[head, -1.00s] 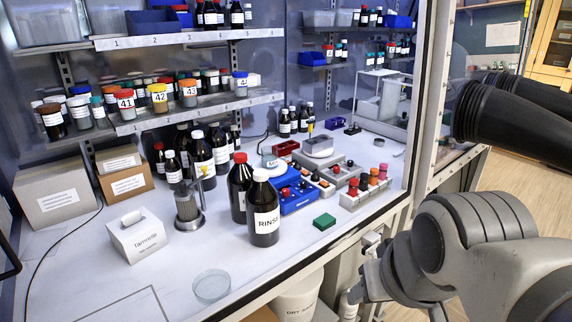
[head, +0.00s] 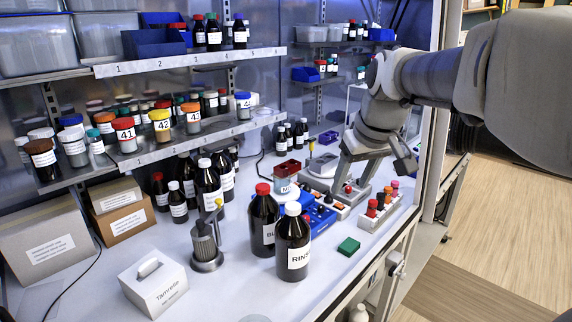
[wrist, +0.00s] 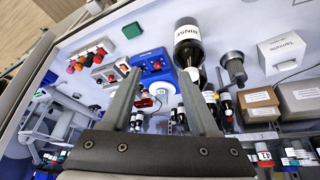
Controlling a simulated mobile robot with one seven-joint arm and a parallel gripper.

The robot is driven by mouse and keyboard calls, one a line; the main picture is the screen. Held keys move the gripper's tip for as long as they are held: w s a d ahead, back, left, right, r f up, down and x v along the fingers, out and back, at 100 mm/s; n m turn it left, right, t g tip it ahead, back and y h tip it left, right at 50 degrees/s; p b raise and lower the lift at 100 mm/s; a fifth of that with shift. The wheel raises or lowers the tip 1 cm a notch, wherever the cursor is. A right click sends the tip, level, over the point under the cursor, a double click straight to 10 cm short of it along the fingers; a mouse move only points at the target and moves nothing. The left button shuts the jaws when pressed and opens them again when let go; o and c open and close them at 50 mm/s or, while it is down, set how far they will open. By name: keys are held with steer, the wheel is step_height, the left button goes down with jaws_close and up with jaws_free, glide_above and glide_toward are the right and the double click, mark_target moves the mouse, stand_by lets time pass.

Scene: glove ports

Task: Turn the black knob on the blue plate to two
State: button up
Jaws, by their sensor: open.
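The blue plate (head: 322,217) is the top of a blue box behind the RINSE bottle (head: 292,245) in the head view. It also shows in the wrist view (wrist: 148,58), with a red part and small dark parts on it. I cannot clearly tell the black knob or its setting among them. My gripper (head: 348,202) points down over the row of devices beside the blue box, its fingers apart and empty. In the wrist view my gripper (wrist: 163,76) has its fingertips spread around the near end of the blue box, apparently above it.
A green block (head: 348,246) and a rack with red and orange caps (head: 376,212) lie to the right. A red-capped bottle (head: 263,222) and a metal cylinder (head: 206,245) stand to the left. Shelves of jars hang behind. Free bench shows at the front.

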steer(key=w+d+f+n+p, duration=0.1)
steer(key=w+f+n+p, duration=0.1)
steer(key=w, duration=1.1)
steer(key=n+g+y+p, duration=0.1)
steer(key=y, duration=0.1)
glide_toward(322, 206)
steer(key=p+x, duration=0.2)
steer(key=x, duration=0.6)
steer(key=shift+w+a+f, duration=0.1)
steer(key=shift+a+f, duration=0.1)
steer(key=shift+f, duration=0.15)
jaws_close()
